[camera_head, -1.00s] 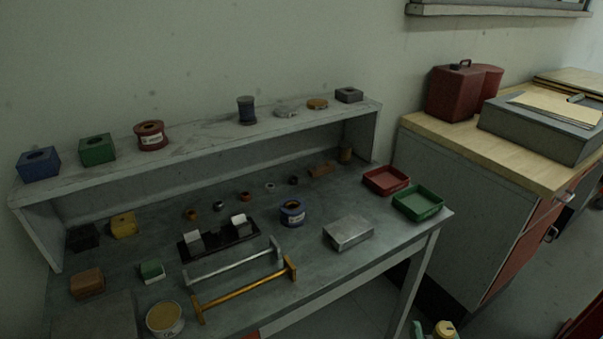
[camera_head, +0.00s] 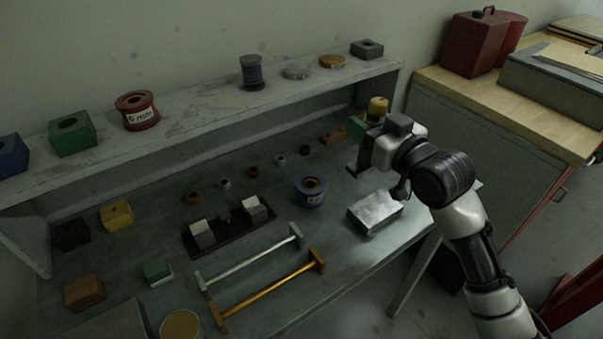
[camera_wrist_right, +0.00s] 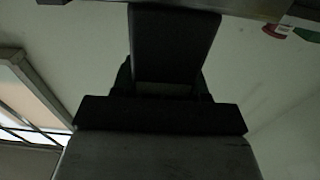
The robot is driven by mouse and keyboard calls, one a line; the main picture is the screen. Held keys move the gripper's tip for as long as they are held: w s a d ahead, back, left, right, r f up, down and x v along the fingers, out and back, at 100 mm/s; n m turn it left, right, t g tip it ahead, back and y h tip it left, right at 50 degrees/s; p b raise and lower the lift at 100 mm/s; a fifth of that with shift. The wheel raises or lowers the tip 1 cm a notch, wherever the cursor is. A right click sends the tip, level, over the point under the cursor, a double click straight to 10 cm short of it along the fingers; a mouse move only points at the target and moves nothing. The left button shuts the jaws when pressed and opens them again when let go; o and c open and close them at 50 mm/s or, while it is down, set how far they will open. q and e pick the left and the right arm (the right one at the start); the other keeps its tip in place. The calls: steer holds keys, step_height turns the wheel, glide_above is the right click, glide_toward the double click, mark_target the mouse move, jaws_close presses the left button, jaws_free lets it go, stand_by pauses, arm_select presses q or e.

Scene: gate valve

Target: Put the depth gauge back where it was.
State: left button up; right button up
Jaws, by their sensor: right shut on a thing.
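My right gripper (camera_head: 364,148) is raised over the back right of the bench. It is shut on a green piece (camera_head: 356,127) with a yellow round top (camera_head: 378,104); I take this as the depth gauge, but its shape is mostly hidden. In the right wrist view, dark gripper parts (camera_wrist_right: 172,50) fill the middle, with a little dark green showing beside them. My left gripper is not in view.
On the bench (camera_head: 240,305) are a dark rack (camera_head: 228,232), silver and gold bars (camera_head: 270,288), a blue spool (camera_head: 310,190) and a metal block (camera_head: 375,212). The shelf (camera_head: 200,110) rises behind. My arm hides the red and green trays.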

steer(key=shift+w+r, duration=0.2)
steer(key=shift+r, duration=0.35)
steer(key=w+a+f+p, duration=0.1)
steer(key=a+f, duration=0.2)
steer(key=w+a+f+p, duration=0.1)
steer(key=w+a+f, duration=0.1)
steer(key=a+f, duration=0.2)
steer(key=w+a+f+p, duration=0.1)
steer(key=a+f, duration=0.2)
steer(key=shift+w+a+f, duration=0.2)
steer(key=shift+w+a, duration=0.15)
steer(key=shift+a, duration=0.05)
steer(key=shift+f, duration=0.1)
